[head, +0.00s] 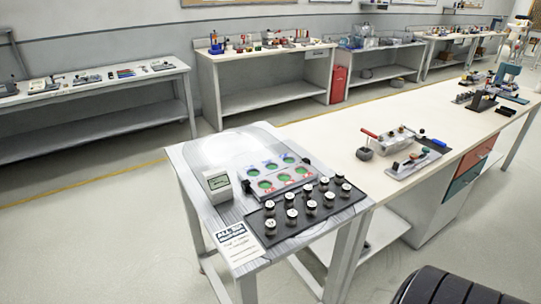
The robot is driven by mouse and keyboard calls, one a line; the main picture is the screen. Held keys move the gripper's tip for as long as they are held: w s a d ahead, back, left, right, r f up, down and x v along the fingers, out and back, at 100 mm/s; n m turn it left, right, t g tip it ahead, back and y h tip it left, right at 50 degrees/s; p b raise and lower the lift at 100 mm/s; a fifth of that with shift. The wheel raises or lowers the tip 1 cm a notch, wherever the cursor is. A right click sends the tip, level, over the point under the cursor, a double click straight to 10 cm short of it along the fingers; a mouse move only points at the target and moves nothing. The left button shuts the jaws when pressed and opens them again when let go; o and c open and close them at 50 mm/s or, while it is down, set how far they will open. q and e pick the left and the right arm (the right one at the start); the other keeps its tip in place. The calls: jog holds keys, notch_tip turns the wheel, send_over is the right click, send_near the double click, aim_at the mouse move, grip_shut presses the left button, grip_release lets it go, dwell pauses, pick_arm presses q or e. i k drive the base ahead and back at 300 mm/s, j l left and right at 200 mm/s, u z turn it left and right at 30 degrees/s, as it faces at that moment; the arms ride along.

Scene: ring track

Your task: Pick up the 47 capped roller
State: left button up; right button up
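Several small capped rollers stand upright in rows on a black tray (322,222) on the small grey table (190,178) in the head view. Each has a white round cap with a dark marking and a dark body. The front left roller (270,226) and the back right roller (346,188) are at the ends of the group. The cap markings are too small to read, so I cannot tell which roller is 47. Neither of my grippers is in view.
Behind the tray lies a panel (248,171) with green round spots. A small display box (217,186) and a printed sheet (236,243) are at the left. A long bench (340,130) with tools adjoins at the right. Open floor (90,250) lies left.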

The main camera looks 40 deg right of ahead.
aim_at(339, 181)
jog(key=k+l+u, duration=0.25)
jog(key=l, duration=0.3)
jog(key=k+l+u, duration=0.1)
jog(key=l+u, duration=0.15)
jog(key=l, duration=0.35)
jog(key=k+l+u, duration=0.25)
jog(key=l, duration=0.25)
jog(key=k+l+u, duration=0.25)
jog(key=l, duration=0.2)
jog(key=k+l+u, duration=0.3)
jog(key=k+l, duration=0.05)
jog(key=l, duration=0.05)
